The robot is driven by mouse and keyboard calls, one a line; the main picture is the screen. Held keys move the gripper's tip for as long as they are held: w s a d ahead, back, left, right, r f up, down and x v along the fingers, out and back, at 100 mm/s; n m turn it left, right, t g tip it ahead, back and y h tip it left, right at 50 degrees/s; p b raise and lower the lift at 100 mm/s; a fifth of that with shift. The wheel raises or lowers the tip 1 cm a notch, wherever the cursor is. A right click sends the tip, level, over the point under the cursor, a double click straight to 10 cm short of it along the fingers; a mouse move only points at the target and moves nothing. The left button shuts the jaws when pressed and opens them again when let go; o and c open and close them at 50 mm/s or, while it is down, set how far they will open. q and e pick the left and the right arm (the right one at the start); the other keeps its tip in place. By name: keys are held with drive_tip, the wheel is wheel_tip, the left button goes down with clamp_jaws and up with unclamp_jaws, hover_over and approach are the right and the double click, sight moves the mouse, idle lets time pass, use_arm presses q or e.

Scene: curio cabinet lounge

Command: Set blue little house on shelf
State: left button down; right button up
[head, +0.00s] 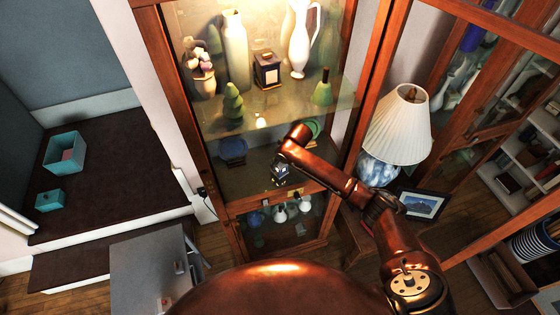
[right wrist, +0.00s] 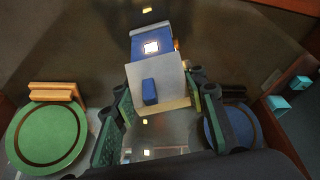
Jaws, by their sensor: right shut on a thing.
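The blue little house (right wrist: 150,88) has a pale front wall, a blue door and a blue roof. It sits between the fingers of my right gripper (right wrist: 158,112), which is shut on it. In the head view the small house (head: 281,174) shows below my right gripper (head: 282,164), inside the wooden cabinet at the level of the shelf (head: 252,178) with the plates. I cannot tell whether the house touches the shelf. My left gripper is not in view.
A green plate (right wrist: 47,135) on a wooden stand and a blue plate (right wrist: 232,128) flank the gripper. The glass shelf above holds vases, a dark box (head: 267,70) and a green figurine (head: 322,92). A lamp (head: 402,125) and a framed picture (head: 422,204) stand right of the cabinet.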

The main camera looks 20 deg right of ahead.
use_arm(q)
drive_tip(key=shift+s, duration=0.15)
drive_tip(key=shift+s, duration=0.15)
use_arm(e)
drive_tip(key=o, duration=1.4)
drive_tip(key=shift+f, duration=0.15)
drive_tip(key=shift+o, duration=0.2)
drive_tip(key=shift+s+d+r+b, duration=0.1)
drive_tip(key=shift+r+b, duration=0.2)
drive_tip(key=shift+r, duration=0.2)
use_arm(q)
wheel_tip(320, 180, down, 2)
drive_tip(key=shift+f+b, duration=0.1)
drive_tip(key=shift+b, duration=0.6)
use_arm(e)
drive_tip(key=s+d, duration=0.5)
drive_tip(key=s, duration=0.6)
drive_tip(key=shift+r, duration=0.2)
